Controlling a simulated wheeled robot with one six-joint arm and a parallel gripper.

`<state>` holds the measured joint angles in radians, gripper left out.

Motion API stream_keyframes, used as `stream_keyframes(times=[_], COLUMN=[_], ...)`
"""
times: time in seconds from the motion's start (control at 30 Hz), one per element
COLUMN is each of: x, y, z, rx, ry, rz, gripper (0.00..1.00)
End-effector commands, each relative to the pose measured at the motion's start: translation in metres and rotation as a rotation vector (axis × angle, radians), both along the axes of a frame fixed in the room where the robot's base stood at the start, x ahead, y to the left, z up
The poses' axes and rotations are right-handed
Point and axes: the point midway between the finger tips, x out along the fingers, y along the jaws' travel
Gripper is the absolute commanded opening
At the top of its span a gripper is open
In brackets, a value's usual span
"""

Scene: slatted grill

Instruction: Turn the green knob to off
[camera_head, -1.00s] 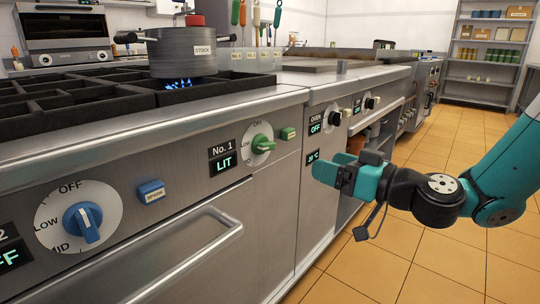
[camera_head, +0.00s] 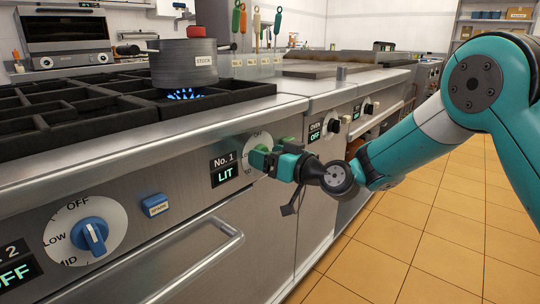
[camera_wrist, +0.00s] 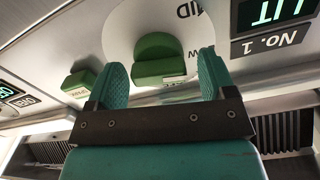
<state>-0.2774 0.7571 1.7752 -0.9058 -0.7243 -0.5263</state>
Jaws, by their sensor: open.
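The green knob shows in the wrist view (camera_wrist: 158,58) on a round white dial, between the two teal fingers of my gripper (camera_wrist: 160,82). The fingers are open, with a gap visible on each side of the knob. In the head view my gripper (camera_head: 268,160) is in front of the dial (camera_head: 256,142) and hides most of the knob. The display beside it (camera_head: 225,174) reads "No. 1 LIT". Blue flame (camera_head: 184,95) burns under a pot labelled STOCK (camera_head: 184,64).
A green button (camera_wrist: 80,84) sits beside the dial. A blue knob (camera_head: 90,236) and a blue spark button (camera_head: 155,205) are on the left of the panel. A bar handle (camera_head: 190,262) juts out below. Black oven knobs (camera_head: 334,126) are to the right.

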Motion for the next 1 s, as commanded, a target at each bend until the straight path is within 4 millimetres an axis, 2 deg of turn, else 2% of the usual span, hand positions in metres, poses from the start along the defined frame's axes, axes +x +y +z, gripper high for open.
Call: stream_keyframes(times=[0.17, 0.27, 0.4, 0.77, 1.0], x=[0.0, -0.0001, -0.0003, -0.0004, 0.0], y=[0.0, -0.0001, -0.0002, -0.0003, 0.0], z=[-0.0001, -0.0001, 0.0, 0.0004, 0.0012], rx=[0.0, 0.0, 0.0, 0.025, 0.113], ry=[0.0, 0.0, 0.0, 0.034, 0.145], rz=[0.0, 0.0, 0.0, 0.001, 0.001], gripper=[0.77, 0.58, 0.27, 0.27, 0.27])
